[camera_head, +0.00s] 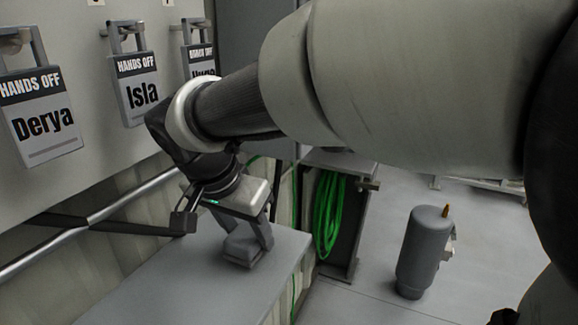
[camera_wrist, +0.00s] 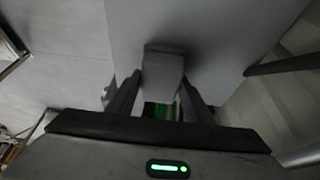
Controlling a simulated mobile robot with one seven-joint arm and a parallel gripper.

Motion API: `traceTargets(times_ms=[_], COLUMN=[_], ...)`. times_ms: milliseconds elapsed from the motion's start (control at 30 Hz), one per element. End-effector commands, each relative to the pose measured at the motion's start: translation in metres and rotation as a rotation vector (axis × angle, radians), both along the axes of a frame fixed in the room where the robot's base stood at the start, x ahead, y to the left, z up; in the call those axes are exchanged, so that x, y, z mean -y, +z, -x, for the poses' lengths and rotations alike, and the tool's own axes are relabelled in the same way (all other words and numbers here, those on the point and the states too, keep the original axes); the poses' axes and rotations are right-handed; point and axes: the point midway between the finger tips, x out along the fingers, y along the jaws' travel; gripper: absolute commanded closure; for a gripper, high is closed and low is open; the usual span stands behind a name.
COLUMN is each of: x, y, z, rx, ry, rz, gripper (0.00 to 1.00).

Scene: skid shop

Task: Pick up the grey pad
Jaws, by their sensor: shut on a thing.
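The grey pad (camera_head: 240,252) is a small blocky grey piece at the grey bench top, near the bench's right end. It also shows in the wrist view (camera_wrist: 163,72), between the two fingers. My gripper (camera_head: 248,240) points down over the bench and is shut on the pad, one finger on each side in the wrist view (camera_wrist: 160,92). The fingers hide part of the pad in the head view. A dark shadow edges the pad, and I cannot tell whether it touches the bench or hangs just above it.
Padlock-shaped tags marked HANDS OFF, such as Derya (camera_head: 42,118) and Isla (camera_head: 136,88), hang on the wall at left. A metal rail (camera_head: 130,200) runs below them. A green hose coil (camera_head: 328,215) and a grey cylinder (camera_head: 422,252) stand right of the bench (camera_head: 180,285).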

Motion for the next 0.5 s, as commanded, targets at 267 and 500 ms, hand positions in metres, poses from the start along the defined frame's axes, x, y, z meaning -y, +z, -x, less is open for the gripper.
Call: traceTargets(times_ms=[267,500], x=[-0.001,0.033], y=[0.048,0.058], z=[-0.001,0.014], rx=[0.004,0.003], ry=[0.000,-0.003], rz=[-0.004,-0.004], gripper=[0.77,0.77])
